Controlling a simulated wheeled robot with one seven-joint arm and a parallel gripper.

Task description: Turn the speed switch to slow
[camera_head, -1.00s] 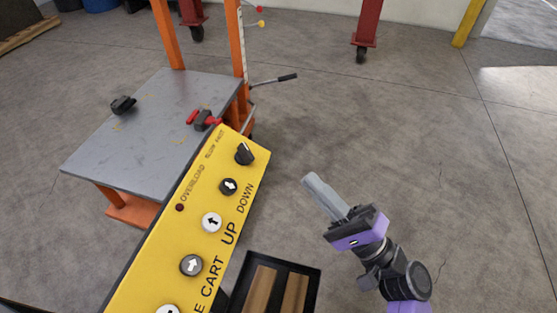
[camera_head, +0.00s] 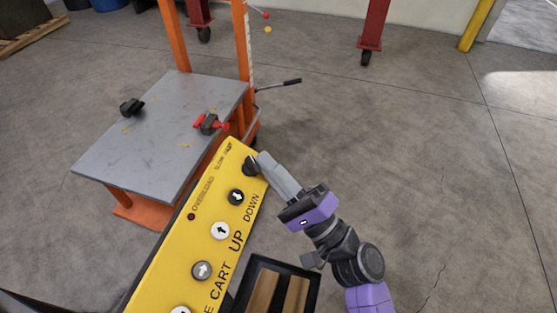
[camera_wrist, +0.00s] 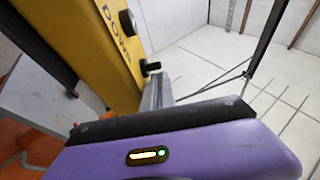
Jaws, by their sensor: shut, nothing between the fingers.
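The speed switch (camera_head: 251,166) is a black rotary knob at the far end of the yellow control panel (camera_head: 190,250), beside the small SLOW and FAST lettering. My gripper (camera_head: 264,158) is shut and empty, its grey fingertips right at the knob's right side. In the head view the tips overlap the knob's edge; I cannot tell for sure whether they touch. In the wrist view the knob (camera_wrist: 150,67) sticks out from the panel just beyond the fingers (camera_wrist: 156,90). The fingers hide part of the knob, so its exact setting is hard to read.
Several round arrow buttons, including a black one (camera_head: 236,197) and a white one (camera_head: 220,231), sit along the panel close to the switch. An orange lift cart (camera_head: 150,150) with a grey top stands behind it. A black tray (camera_head: 247,270) is below. Open floor lies to the right.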

